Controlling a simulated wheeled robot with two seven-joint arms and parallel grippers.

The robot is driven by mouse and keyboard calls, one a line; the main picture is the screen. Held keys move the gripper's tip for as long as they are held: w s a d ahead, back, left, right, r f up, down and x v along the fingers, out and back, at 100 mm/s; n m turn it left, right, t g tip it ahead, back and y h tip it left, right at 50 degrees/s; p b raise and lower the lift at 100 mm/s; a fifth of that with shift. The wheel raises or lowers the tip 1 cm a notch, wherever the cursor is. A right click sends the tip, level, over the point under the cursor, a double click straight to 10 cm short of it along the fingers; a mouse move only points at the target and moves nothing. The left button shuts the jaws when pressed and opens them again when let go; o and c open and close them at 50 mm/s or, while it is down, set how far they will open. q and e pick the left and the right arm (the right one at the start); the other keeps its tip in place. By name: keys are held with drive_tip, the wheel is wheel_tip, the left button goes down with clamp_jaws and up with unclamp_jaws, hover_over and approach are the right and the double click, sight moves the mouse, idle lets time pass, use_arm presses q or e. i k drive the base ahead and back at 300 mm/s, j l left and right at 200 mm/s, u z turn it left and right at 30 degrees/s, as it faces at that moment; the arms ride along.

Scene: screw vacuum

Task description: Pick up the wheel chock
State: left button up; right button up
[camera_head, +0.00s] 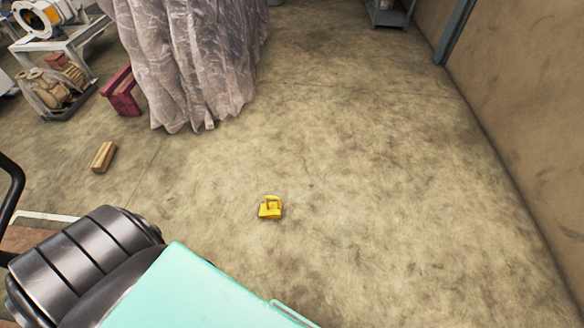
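A small yellow wheel chock (270,208) lies on the bare floor near the middle of the head view. It has a handle-like loop on top. Nothing touches it, and the floor around it is clear. Neither of my grippers shows in this view, so what they hold or how they stand cannot be seen.
A dark ribbed cylinder (85,262) and a mint-green panel (195,292) fill the lower left, nearer than the chock. A wooden block (103,157) lies on the floor at left. A plastic-draped object (190,60) stands behind. A wall (530,110) runs along the right. Open floor lies between.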

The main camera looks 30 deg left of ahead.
sight(272, 210)
drive_tip(key=i+l+u, duration=0.2)
drive_tip(key=i, duration=0.4)
drive_tip(key=i+u, duration=0.2)
drive_tip(key=i, duration=0.35)
drive_tip(key=i+l+u, duration=0.2)
drive_tip(key=i, duration=0.35)
drive_tip(key=i+l+u, duration=0.2)
drive_tip(key=i+l, duration=0.25)
drive_tip(key=i+l+u, duration=0.2)
drive_tip(key=i+l, duration=0.2)
drive_tip(key=i, duration=0.2)
